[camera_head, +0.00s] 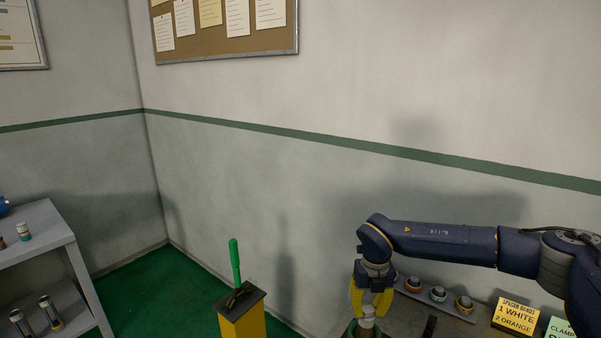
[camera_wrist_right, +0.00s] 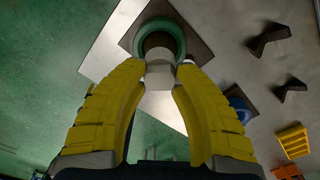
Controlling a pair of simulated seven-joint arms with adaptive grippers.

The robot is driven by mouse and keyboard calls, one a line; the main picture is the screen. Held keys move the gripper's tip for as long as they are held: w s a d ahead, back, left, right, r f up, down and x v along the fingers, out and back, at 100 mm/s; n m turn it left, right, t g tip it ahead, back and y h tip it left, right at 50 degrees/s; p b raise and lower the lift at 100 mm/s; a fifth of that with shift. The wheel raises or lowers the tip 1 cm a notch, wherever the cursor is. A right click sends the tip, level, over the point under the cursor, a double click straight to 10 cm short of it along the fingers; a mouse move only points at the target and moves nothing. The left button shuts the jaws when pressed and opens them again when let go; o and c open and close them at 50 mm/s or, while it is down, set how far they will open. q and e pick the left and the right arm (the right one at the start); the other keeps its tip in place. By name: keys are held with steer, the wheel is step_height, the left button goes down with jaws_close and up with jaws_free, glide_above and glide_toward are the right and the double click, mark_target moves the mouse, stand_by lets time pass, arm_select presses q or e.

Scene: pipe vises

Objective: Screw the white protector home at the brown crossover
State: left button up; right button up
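My right gripper (camera_head: 370,309) points down at the bottom right of the head view. Its two yellow fingers (camera_wrist_right: 165,84) are closed around a pale, whitish cylindrical piece (camera_wrist_right: 160,74), which appears to be the white protector and also shows just below the fingertips in the head view (camera_head: 367,321). The piece overlaps the opening of a green ring (camera_wrist_right: 180,32) on a dark brown square block (camera_wrist_right: 203,38). I cannot tell whether it is seated. The brown crossover is not clearly distinguishable; a brownish part shows inside the ring. My left gripper is not in view.
A rack with several banded pieces (camera_head: 438,294) stands behind the gripper. A yellow sign (camera_head: 515,316) reads spacer bands, 1 white, 2 orange. A yellow post (camera_head: 243,322) with a green lever (camera_head: 235,263) stands left. Dark brackets (camera_wrist_right: 268,38) and an orange crate (camera_wrist_right: 293,142) lie right.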

steer(key=n, duration=0.4)
steer(key=shift+n, duration=0.4)
steer(key=n, duration=0.5)
steer(key=shift+n, duration=0.3)
jaws_close()
stand_by(0.5)
steer(key=m, duration=0.3)
steer(key=shift+m, duration=0.3)
steer(key=m, duration=0.4)
